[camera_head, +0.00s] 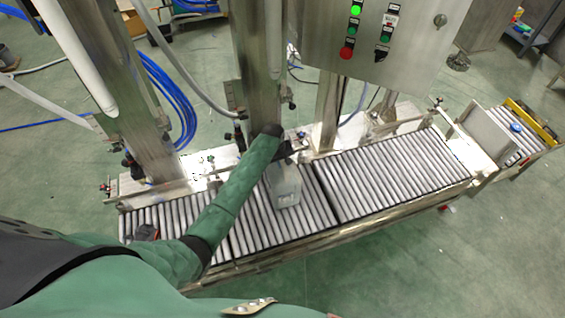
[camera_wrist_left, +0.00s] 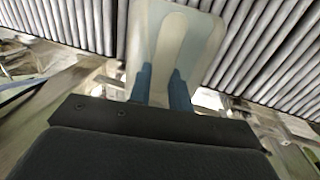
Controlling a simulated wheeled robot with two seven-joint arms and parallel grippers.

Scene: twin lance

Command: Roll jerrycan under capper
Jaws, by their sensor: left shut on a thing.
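A pale translucent jerrycan (camera_head: 285,187) stands on the roller conveyor, just below the middle of the head view. It also shows in the left wrist view (camera_wrist_left: 174,45), close in front of the gripper. My left gripper (camera_head: 287,152) reaches over it from the left. Its two blue fingertips (camera_wrist_left: 160,85) are shut on the can's upper part, one on each side. The can's top is partly hidden by the gripper and wrist. I cannot make out which machine part is the capper. My right gripper is not in either view.
The roller conveyor (camera_head: 395,175) runs on to the right with bare rollers. A metal rail and upright columns (camera_head: 258,75) stand behind it. A control box (camera_head: 370,40) hangs at the upper right. A blue-capped object (camera_head: 515,127) sits at the far right end.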

